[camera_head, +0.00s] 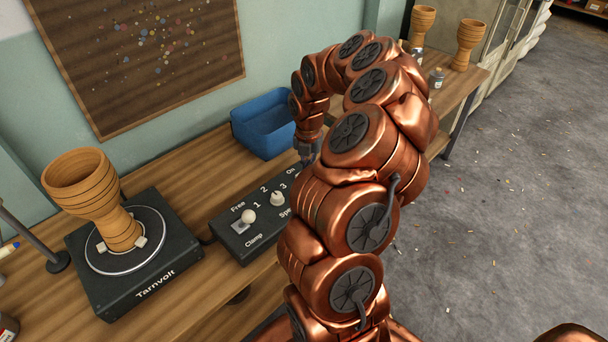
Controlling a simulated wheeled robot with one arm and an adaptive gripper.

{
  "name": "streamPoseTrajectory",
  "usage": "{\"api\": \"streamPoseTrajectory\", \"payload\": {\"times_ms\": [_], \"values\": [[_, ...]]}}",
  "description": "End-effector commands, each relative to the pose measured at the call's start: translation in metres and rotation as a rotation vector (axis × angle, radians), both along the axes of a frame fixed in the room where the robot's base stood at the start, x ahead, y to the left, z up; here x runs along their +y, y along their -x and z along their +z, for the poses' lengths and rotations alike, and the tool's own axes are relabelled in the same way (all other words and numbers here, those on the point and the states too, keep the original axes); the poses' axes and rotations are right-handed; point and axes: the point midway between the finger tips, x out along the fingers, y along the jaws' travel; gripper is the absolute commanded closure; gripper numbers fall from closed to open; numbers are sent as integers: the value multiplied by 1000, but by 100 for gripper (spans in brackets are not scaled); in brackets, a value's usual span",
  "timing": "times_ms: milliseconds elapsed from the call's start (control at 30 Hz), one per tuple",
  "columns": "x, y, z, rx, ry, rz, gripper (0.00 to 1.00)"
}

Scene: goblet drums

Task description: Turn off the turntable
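The turntable (150,262) is a black box marked "Tarnvolt" at the left of the wooden bench, with a round plate on top. A wooden goblet drum (98,196) stands upright on the plate, with pale blocks at its foot. The black control box (236,236) lies to its right. It has a white-knobbed lever (248,216) between "Free" and "Clamp" and a speed knob (277,198) by the numbers 1, 2 and 3. "On" shows at its far right end; my arm hides the rest there. My gripper (307,158) points down by that end; its fingers are too small and hidden to tell.
A blue bin (265,122) stands behind the control box, close to my gripper. Two more wooden goblets (468,44) (422,26) and small bottles stand at the bench's far end. A dark stand (56,262) is left of the turntable.

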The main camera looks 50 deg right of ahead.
Motion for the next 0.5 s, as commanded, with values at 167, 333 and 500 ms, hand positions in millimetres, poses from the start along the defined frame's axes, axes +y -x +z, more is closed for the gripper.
{"api": "streamPoseTrajectory", "payload": {"times_ms": [167, 333, 500], "values": [[0, 0, 14, 0, 1, 0, 100], [0, 0, 24, 1, 0, 0, 100], [0, 0, 34, 1, 0, -1, 100]]}}
